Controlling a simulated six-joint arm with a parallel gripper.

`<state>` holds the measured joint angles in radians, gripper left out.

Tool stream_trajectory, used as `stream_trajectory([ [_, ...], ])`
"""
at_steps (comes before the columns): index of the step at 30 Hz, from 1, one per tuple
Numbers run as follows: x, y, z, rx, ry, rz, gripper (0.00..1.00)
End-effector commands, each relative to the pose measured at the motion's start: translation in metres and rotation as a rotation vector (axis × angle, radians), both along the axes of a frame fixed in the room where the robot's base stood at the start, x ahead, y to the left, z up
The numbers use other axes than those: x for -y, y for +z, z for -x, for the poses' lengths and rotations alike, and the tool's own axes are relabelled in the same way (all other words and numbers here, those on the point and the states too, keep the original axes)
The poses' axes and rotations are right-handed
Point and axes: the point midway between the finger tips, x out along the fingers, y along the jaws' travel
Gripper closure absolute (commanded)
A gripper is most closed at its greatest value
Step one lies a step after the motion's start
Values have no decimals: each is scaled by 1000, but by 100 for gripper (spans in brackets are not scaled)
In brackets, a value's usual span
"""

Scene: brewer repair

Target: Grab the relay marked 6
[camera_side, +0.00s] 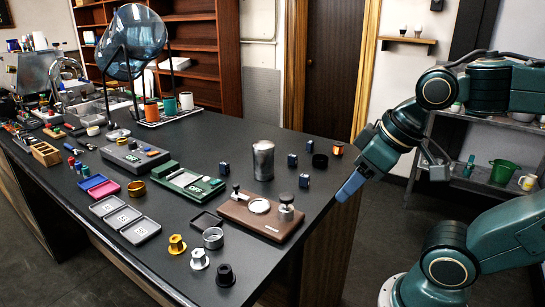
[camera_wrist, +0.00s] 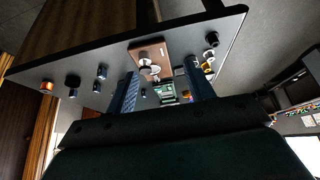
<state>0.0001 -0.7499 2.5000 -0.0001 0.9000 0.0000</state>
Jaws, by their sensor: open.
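Several small dark blue blocks that look like relays stand on the black table. In the side view, one (camera_side: 292,160) is right of the metal canister, another (camera_side: 304,181) is nearer the brown base, and a third (camera_side: 224,168) is left of the canister. Their markings are too small to read, so I cannot tell which is marked 6. In the wrist view, a relay-like block (camera_wrist: 102,71) is left of my fingers. My gripper (camera_side: 348,187) hangs beyond the table's right edge, apart from the blocks. The wrist view shows its fingers (camera_wrist: 162,72) spread with nothing held between them.
The canister (camera_side: 263,160) and the brown base (camera_side: 262,214) with metal fittings stand near the blocks. A black ring (camera_side: 320,161) and a copper-coloured cylinder (camera_side: 337,148) are near the right edge. A green device (camera_side: 187,184) and trays (camera_side: 125,219) lie further left.

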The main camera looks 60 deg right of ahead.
Motion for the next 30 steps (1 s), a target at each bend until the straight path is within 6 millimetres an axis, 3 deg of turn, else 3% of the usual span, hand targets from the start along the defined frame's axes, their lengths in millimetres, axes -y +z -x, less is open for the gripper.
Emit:
stream_trajectory([
  [14, 4, 5, -9, -18, 44, 33, 47],
  [20, 15, 16, -32, -67, 169, 117, 47],
  [30, 53, 30, -91, -190, 503, 278, 47],
])
